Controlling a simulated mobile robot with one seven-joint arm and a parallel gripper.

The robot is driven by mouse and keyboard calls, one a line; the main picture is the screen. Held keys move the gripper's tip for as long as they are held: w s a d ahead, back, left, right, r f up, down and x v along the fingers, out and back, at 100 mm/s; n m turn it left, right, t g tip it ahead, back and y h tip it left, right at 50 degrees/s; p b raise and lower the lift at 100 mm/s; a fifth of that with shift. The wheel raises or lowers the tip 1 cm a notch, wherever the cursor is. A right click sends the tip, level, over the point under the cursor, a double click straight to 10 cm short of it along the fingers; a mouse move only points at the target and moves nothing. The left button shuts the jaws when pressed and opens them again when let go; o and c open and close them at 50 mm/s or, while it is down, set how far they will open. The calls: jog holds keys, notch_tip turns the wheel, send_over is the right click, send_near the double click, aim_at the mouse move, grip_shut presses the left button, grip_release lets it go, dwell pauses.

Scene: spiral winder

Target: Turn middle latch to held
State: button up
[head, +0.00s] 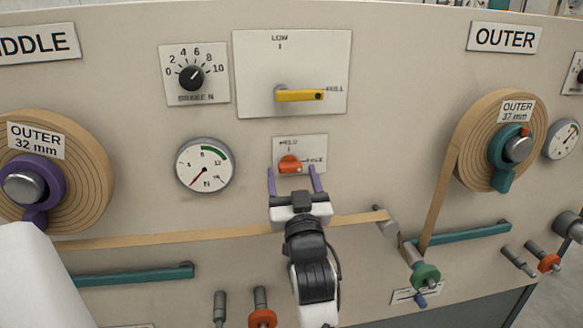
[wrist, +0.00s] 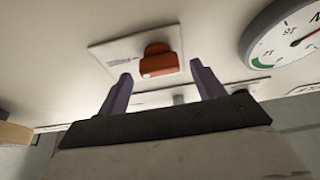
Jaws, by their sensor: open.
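The latch is an orange knob (head: 290,164) on a small white plate (head: 315,144), marked HELD at the top and with a second word, hard to read, at the right. A pale mark on the knob's right side seems to face that right-hand word, not HELD. My gripper (head: 294,180) is open just below the knob, its two purple fingers pointing up at either side of it. In the wrist view the knob (wrist: 158,60) shows beyond and between the spread fingertips (wrist: 161,75). I see no contact with it.
A yellow handle (head: 300,95) sits above, pointing right. A gauge (head: 204,166) is left of the latch. A tan tape strip (head: 170,238) crosses the panel behind my arm. Reels (head: 85,165) and (head: 476,140) flank the area. A brake dial (head: 191,77) is upper left.

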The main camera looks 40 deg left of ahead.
jog(key=shift+x, duration=0.9)
jog(key=shift+c, duration=0.2)
jog(key=c, duration=0.9)
jog(key=shift+f, duration=0.1)
jog(key=shift+c, duration=0.2)
